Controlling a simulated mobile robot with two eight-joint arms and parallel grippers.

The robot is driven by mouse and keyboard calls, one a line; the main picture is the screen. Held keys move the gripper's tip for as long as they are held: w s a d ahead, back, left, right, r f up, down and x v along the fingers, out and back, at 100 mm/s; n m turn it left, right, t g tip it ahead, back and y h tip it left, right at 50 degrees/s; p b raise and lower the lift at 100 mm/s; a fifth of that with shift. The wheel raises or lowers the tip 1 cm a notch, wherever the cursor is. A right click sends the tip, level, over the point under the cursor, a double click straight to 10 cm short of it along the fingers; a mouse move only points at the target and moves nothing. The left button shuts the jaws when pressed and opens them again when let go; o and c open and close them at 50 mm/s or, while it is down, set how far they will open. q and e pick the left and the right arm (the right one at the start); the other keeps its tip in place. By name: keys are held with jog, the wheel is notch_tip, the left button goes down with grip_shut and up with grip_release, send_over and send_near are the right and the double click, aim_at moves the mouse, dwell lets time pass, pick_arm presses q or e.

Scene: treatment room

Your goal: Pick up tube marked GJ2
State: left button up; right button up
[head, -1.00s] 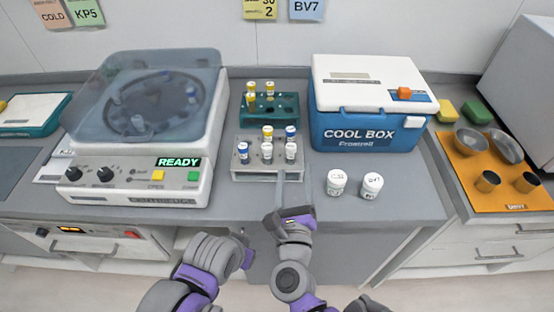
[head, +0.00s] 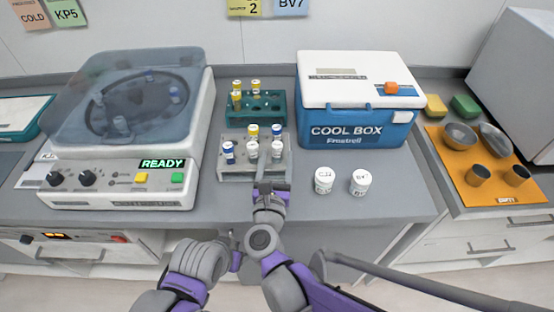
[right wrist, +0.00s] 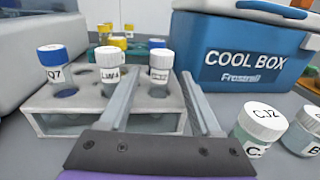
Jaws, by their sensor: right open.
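A grey tube rack (head: 237,175) stands mid-counter with several capped tubes. In its front row are a blue-capped tube marked Q7 (right wrist: 56,75), a white-capped tube marked LW4 (right wrist: 109,75) and another white-capped tube (right wrist: 160,66), whose label I cannot read surely; it also shows in the head view (head: 277,149). My right gripper (right wrist: 160,78) is open and empty at the rack's front; its fingers point at this last tube, one to each side in the wrist view. Part of my left arm shows low in the head view; its fingers cannot be made out.
A white-lidded pot marked CJ2 (right wrist: 262,124) and another pot (head: 360,182) stand right of the rack. A teal rack (head: 268,109) with yellow-capped tubes is behind. A centrifuge (head: 125,130) stands left, a blue cool box (head: 350,134) right.

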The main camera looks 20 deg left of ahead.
jog(key=shift+w+a, duration=0.2)
jog(key=shift+w, duration=1.05)
jog(key=shift+s, duration=0.1)
grip_shut()
